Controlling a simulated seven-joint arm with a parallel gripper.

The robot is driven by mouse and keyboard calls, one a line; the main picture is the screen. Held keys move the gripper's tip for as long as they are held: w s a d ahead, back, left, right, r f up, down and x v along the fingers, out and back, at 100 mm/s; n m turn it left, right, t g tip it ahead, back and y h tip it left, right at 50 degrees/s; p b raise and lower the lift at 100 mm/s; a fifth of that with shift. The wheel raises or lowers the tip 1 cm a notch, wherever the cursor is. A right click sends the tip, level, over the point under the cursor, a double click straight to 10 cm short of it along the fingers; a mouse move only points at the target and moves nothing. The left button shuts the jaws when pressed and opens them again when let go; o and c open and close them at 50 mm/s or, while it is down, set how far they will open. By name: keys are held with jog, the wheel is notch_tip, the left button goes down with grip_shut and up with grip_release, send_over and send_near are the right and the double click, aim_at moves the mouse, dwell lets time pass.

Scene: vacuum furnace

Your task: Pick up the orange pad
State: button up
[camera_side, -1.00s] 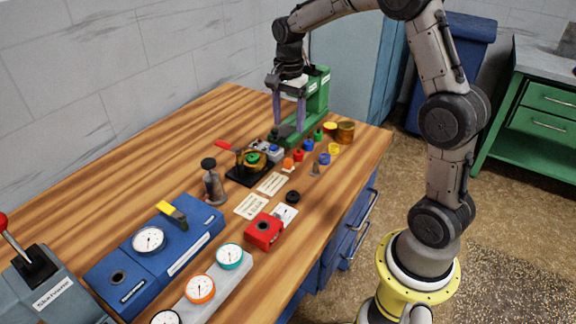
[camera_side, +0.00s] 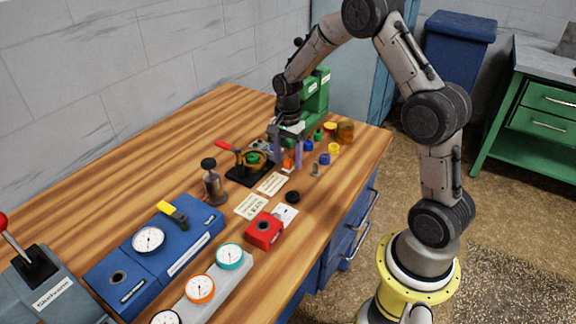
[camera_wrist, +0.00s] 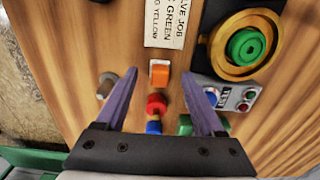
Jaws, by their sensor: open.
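The orange pad (camera_wrist: 159,72) is a small block on the wooden bench, seen in the wrist view between the tips of my two fingers. It also shows in the side view (camera_side: 288,163), partly screened by the fingers. My gripper (camera_wrist: 160,76) is open and points down, its purple fingers apart on either side of the pad with a gap each side. In the side view my gripper (camera_side: 287,164) is low over the bench at the pad. I cannot tell whether the fingertips reach down beside it.
A black fixture with a brass ring and green centre (camera_wrist: 248,46) stands close right of my fingers. A red piece (camera_wrist: 156,104) and a blue one lie just behind the pad. A grey metal peg (camera_wrist: 106,84) is close left. Paper labels (camera_side: 272,183) lie in front.

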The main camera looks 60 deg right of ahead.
jog(key=shift+f, duration=0.7)
grip_shut()
jog(key=shift+r, duration=0.15)
jog(key=shift+r, duration=0.6)
jog(key=s+a+r, duration=0.2)
jog(key=s+r, duration=0.3)
jog(key=s, duration=0.1)
jog(key=s+a+r, duration=0.2)
jog(key=s+r, duration=0.4)
jog(key=s, duration=0.1)
jog(key=shift+s+a+r, duration=0.15)
jog(key=shift+a+r, duration=0.15)
